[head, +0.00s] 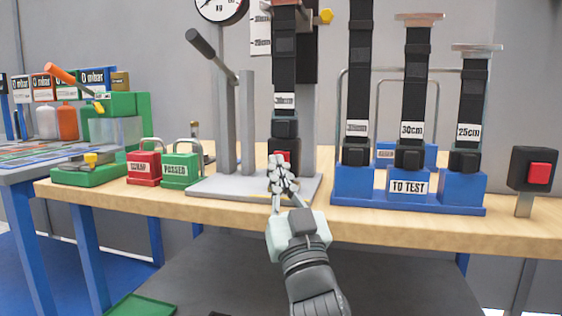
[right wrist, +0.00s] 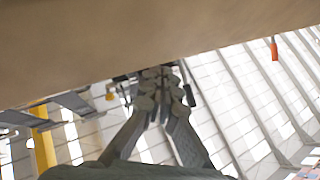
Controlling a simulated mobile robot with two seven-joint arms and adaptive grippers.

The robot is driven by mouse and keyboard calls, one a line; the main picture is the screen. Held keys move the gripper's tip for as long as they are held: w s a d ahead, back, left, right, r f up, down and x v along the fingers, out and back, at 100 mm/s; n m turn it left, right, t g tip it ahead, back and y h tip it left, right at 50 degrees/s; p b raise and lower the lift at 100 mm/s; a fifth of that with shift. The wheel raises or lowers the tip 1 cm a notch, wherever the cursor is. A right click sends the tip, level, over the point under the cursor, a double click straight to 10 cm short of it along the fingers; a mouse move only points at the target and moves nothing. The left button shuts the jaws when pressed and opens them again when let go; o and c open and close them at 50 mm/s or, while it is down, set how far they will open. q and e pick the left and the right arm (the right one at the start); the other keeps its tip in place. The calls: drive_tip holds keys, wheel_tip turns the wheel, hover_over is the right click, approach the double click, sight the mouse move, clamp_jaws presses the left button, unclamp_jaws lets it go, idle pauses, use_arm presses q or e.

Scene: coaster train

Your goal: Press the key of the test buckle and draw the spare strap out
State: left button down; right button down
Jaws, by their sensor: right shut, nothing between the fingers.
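The test buckle (head: 285,141) stands upright on the grey tester base, with its red key (head: 281,155) facing me. The black strap (head: 285,65), labelled 30cm, runs up from the buckle. My right gripper (head: 277,163) is shut and empty, its fingertips right in front of the red key and covering its lower part. I cannot tell whether they touch it. In the right wrist view the shut fingers (right wrist: 160,82) show with nothing between them; neither buckle nor key can be made out there. My left gripper is out of view.
The grey tester base (head: 225,186) carries a lever (head: 213,55) left of the buckle. A blue TO TEST rack (head: 350,200) with several straps stands right. Red (head: 144,170) and green PASSED (head: 181,172) boxes stand left. A red-button box (head: 532,168) is far right.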

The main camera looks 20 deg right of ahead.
idle(0.4)
drive_tip(key=shift+w+d, duration=0.2)
drive_tip(key=shift+w, duration=0.15)
drive_tip(key=shift+w+d, duration=0.3)
drive_tip(key=shift+w, duration=0.15)
idle(0.7)
drive_tip(key=shift+s+a, duration=0.1)
drive_tip(key=shift+s, duration=0.05)
drive_tip(key=shift+s+a, duration=0.45)
drive_tip(key=shift+s, duration=0.2)
